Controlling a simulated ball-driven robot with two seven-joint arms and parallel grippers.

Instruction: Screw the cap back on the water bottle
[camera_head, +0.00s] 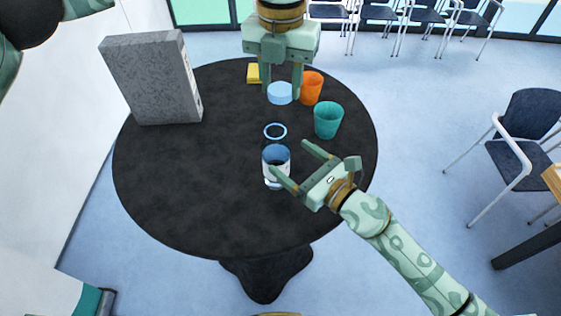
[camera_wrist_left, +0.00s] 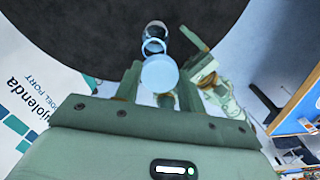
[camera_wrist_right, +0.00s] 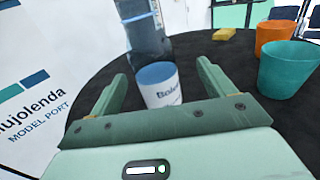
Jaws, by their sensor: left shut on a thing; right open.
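The clear water bottle (camera_head: 275,178) stands upright on the dark round table, its mouth open, with a white label and blue inside its lower part. It also shows in the right wrist view (camera_wrist_right: 162,92). The light-blue cap (camera_head: 280,93) is held by my left gripper (camera_head: 281,85), which is shut on it. It appears beyond the bottle in the head view, apart from its mouth; in the left wrist view the cap (camera_wrist_left: 160,73) is between the fingertips. My right gripper (camera_head: 290,160) is open, its fingers around the bottle's lower part; contact cannot be told.
An orange cup (camera_head: 312,87) and a teal cup (camera_head: 328,121) stand right of the bottle. A yellow block (camera_head: 253,73) lies at the back. A tall grey box (camera_head: 150,82) stands on the left of the table (camera_head: 190,195). The table's front is clear. Chairs (camera_head: 515,130) are off to the right.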

